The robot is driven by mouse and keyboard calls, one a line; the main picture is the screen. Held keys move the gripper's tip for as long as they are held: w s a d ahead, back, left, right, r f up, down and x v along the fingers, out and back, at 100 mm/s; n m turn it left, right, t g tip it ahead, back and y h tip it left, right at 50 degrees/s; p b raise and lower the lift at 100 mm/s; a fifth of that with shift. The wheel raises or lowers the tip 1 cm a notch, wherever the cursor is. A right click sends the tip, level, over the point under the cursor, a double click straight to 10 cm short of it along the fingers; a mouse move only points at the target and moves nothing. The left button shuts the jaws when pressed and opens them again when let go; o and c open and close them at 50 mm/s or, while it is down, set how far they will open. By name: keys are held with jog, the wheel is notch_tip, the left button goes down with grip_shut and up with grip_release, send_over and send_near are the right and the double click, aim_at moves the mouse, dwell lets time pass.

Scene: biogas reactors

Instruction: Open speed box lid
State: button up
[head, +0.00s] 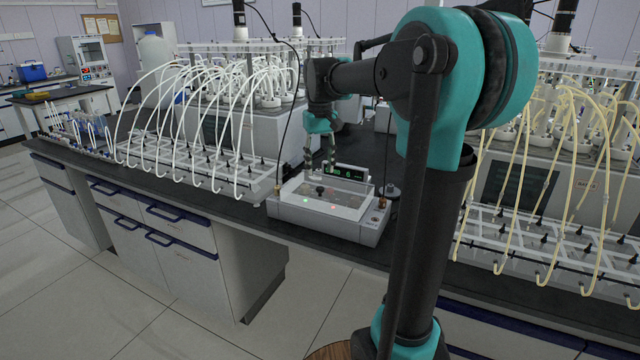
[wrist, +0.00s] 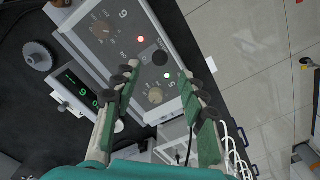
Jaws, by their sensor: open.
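The speed box (head: 337,222) is a light grey unit on the dark bench in the head view, with a green-lit display (head: 345,173) at its back. My gripper (head: 320,168) is open above the lid. In the wrist view its fingers (wrist: 165,78) are spread with the knob just beyond the gap between them; contact cannot be seen.
White tube racks (head: 200,165) with looping hoses stand left of the box. A similar rack with yellowish hoses (head: 550,235) stands to the right. Reactor units (head: 250,130) stand behind. A brown-and-black post (head: 381,197) rises from the box's right side. The floor in front is clear.

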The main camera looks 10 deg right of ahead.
aim_at(320, 188)
notch_tip(320, 188, down, 6)
jog(key=shift+f, duration=0.1)
dwell(0.4)
grip_shut()
